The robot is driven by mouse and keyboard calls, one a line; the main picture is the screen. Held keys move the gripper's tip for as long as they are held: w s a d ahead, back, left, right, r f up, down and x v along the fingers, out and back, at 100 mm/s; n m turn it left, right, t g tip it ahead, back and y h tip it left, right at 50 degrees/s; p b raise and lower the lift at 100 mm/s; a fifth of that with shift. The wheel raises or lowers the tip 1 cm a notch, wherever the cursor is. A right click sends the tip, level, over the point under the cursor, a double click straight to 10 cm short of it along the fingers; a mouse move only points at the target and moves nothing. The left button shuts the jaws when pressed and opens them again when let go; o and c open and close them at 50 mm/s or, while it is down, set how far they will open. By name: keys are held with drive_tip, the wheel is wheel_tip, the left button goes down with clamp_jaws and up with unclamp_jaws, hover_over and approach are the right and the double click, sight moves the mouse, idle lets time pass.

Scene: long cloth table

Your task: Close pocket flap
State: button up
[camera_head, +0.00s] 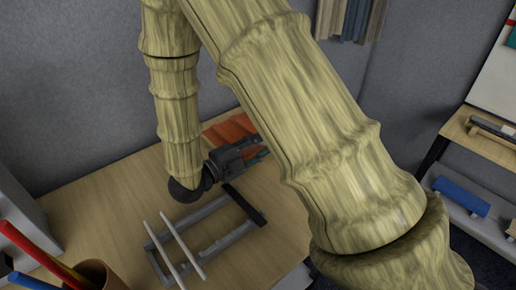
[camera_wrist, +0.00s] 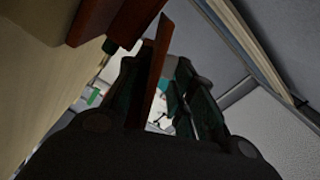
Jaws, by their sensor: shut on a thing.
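An orange-red ridged piece (camera_head: 228,132), which looks like the pocket, lies on the wooden table behind my gripper, partly hidden by it and by my arm. How far the flap is folded cannot be told.
A grey frame (camera_head: 208,240) with two pale rods (camera_head: 181,247) across it lies in front of my gripper. A brown cup (camera_head: 96,275) with colored pencils stands at lower left, near a grey box (camera_head: 22,215). Bare table (camera_head: 100,205) shows at left.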

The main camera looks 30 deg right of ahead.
idle(0.3)
drive_tip(key=o, duration=0.9)
drive_tip(key=a, duration=0.4)
drive_tip(key=s+a, duration=0.1)
drive_tip(key=a, duration=0.7)
drive_tip(key=shift+s, duration=0.4)
